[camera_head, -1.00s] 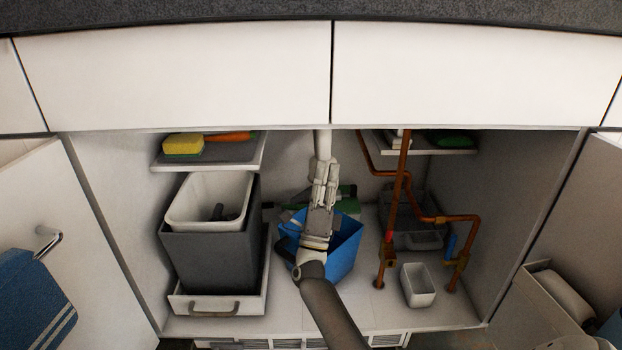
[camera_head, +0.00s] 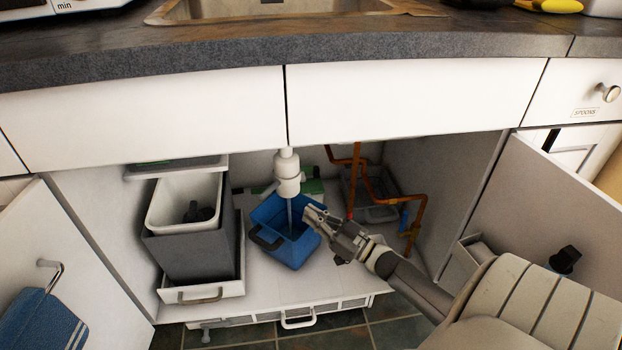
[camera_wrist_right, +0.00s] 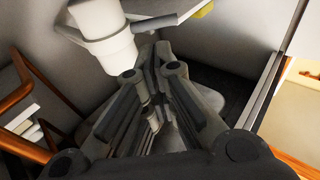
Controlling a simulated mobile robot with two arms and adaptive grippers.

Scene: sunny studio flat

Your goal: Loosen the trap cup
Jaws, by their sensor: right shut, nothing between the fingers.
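The white trap cup (camera_head: 288,188) hangs at the lower end of the white drain pipe under the sink. A thin, pale stream, apparently water, runs from it into the blue bucket (camera_head: 295,253) below. My right gripper (camera_head: 308,212) is shut and empty, to the lower right of the cup and over the bucket's right rim. In the right wrist view, the white trap (camera_wrist_right: 108,50) shows at the upper left, beside the closed fingers (camera_wrist_right: 150,55) and apart from the fingertips as far as I can tell. My left gripper is out of view.
Copper pipes (camera_head: 374,190) run right of the bucket. A grey bin (camera_head: 187,253) with a white inner bin stands on a pull-out at left. Both cabinet doors stand open; a blue towel (camera_head: 42,322) hangs on the left one. The sink (camera_head: 262,30) is above.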

